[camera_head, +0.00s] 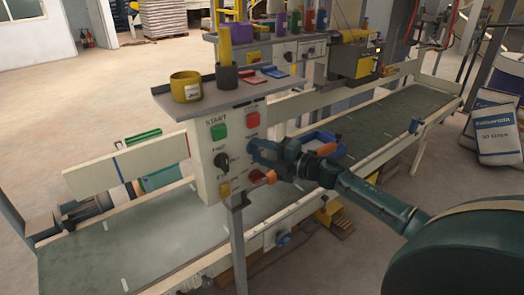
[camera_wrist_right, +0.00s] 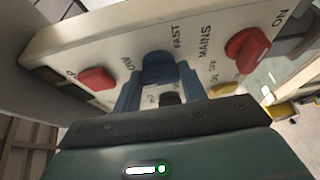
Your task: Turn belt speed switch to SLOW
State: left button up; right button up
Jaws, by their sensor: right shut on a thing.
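A cream control panel (camera_head: 235,140) with lettered switches stands over the belt. My right gripper (camera_head: 256,150) is at the middle right of its face, shut on a blue knob. In the right wrist view the blue knob (camera_wrist_right: 158,66) sits between the two blue fingers (camera_wrist_right: 160,78). The word FAST is printed beside it; a SLOW label cannot be read. A black knob (camera_head: 221,160) is left of the gripper; it also shows in the wrist view (camera_wrist_right: 170,98), partly hidden. I cannot read the blue knob's exact setting. My left gripper is not in view.
A green START button (camera_head: 218,131) and a red button (camera_head: 252,119) are above. A red MAINS switch (camera_wrist_right: 247,46) and a yellow button (camera_head: 224,190) are below.

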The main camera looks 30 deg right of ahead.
dwell(0.4)
jog(key=o, duration=1)
jog(key=shift+s+d+f, duration=0.1)
jog(key=shift+s+d, duration=0.15)
jog(key=shift+s, duration=0.25)
jog(key=b+v, duration=0.2)
jog(key=v, duration=1)
